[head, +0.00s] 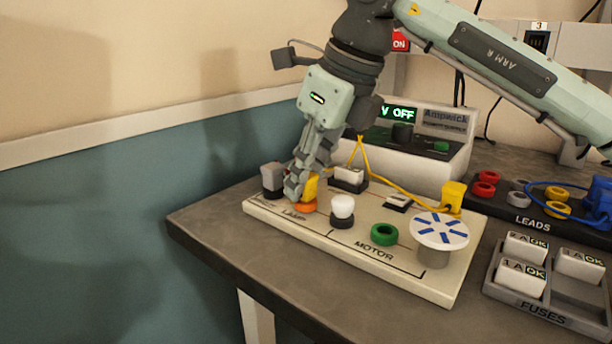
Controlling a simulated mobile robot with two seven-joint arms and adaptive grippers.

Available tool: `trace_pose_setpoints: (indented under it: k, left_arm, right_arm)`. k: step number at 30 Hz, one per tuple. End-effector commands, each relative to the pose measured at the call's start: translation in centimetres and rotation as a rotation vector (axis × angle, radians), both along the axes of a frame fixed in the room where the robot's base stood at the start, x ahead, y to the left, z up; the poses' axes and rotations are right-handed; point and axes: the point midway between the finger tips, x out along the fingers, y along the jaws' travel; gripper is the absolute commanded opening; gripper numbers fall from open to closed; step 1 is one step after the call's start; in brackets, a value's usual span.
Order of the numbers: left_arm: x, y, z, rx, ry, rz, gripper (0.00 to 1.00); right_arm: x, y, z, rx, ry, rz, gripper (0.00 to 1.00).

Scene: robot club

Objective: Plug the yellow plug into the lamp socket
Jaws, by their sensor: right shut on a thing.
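The yellow plug (312,186) is between the fingers of my right gripper (298,186), which is shut on it at the left part of the cream board (285,219). The fingers hide part of the plug. It is right over the orange lamp socket (305,207), beside the word LAMP. I cannot tell whether it is seated in the socket or only touching it. A yellow lead (397,186) peaks behind the board and runs to a second yellow plug (453,195) at the board's right back. My left gripper is not in view.
The board also carries a white dome (342,206), a green socket (384,235) and a motor disc (438,230). Behind stands a power supply (440,149) reading OFF. A LEADS rack (500,215) and FUSES tray (541,311) are at right. The bench's left front is bare.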

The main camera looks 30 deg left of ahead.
Motion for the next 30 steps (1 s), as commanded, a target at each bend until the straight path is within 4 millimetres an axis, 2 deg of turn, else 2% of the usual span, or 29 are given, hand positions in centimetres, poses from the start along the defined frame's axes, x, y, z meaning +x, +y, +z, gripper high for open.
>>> trace_pose_setpoints:
  k: [26,27,30]
  left_arm:
    - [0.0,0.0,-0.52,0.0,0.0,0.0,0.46]
    - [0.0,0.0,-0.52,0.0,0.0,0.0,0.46]
    - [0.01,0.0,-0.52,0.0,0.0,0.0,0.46]
  right_arm:
    - [-0.02,-0.04,-0.46,-0.003,0.002,-0.001,0.0]
    - [-0.03,-0.04,-0.47,-0.003,0.002,-0.001,0.26]
    - [-0.03,-0.03,-0.46,-0.003,0.002,-0.001,0.39]
